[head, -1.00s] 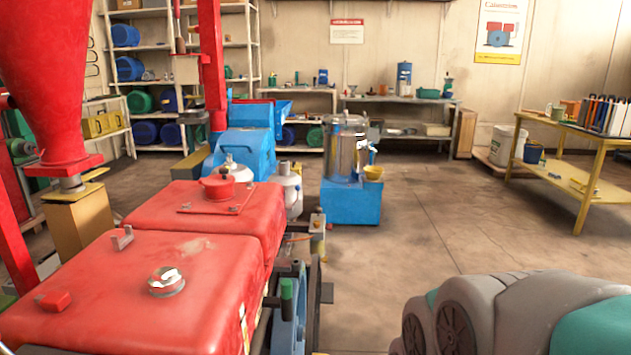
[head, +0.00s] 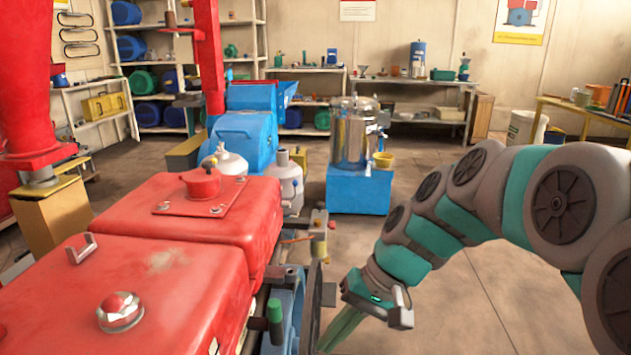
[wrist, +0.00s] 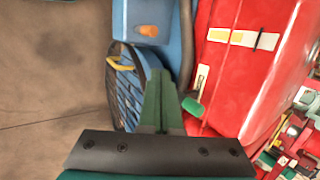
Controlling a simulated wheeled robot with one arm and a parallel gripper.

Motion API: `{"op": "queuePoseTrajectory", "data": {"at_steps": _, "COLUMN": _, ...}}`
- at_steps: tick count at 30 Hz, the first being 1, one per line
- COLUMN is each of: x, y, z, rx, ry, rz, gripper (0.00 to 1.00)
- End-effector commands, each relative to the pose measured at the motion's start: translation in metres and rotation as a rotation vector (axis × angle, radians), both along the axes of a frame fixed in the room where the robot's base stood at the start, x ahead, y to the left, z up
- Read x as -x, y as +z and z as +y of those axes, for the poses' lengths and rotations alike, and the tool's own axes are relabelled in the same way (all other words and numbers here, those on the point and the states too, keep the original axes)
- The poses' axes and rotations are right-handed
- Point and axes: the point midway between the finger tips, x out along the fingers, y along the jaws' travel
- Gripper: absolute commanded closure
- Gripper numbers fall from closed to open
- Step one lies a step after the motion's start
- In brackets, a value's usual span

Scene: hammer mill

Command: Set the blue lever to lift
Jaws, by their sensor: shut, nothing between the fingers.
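My gripper (head: 340,332) reaches down at the right side of the red machine in the head view. Its long green fingers are together and empty; in the wrist view they (wrist: 160,80) point at the blue wheel housing. I cannot make out a lever that is clearly blue. A short green handle (head: 275,314) stands beside the red machine, left of my gripper. A green handle also shows just right of my fingers in the wrist view (wrist: 193,107).
The red machine (head: 150,290) fills the lower left. A blue wheel housing (wrist: 130,85) with a dark slotted face lies left of my fingers. A blue base with a steel drum (head: 358,188) stands behind. The floor to the right is open, with a yellow table (head: 590,112) beyond.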

Motion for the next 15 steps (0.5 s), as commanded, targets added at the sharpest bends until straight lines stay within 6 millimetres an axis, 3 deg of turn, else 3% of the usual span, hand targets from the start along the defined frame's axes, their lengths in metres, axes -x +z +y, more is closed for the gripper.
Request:
{"op": "queuePoseTrajectory", "data": {"at_steps": 6, "x": -0.068, "y": 0.022, "z": 0.032, "rx": -0.185, "ry": -0.028, "rz": -0.020, "gripper": 1.00}}
{"op": "queuePoseTrajectory", "data": {"at_steps": 15, "x": -0.162, "y": 0.051, "z": 0.055, "rx": -0.427, "ry": -0.079, "rz": -0.066, "gripper": 1.00}}
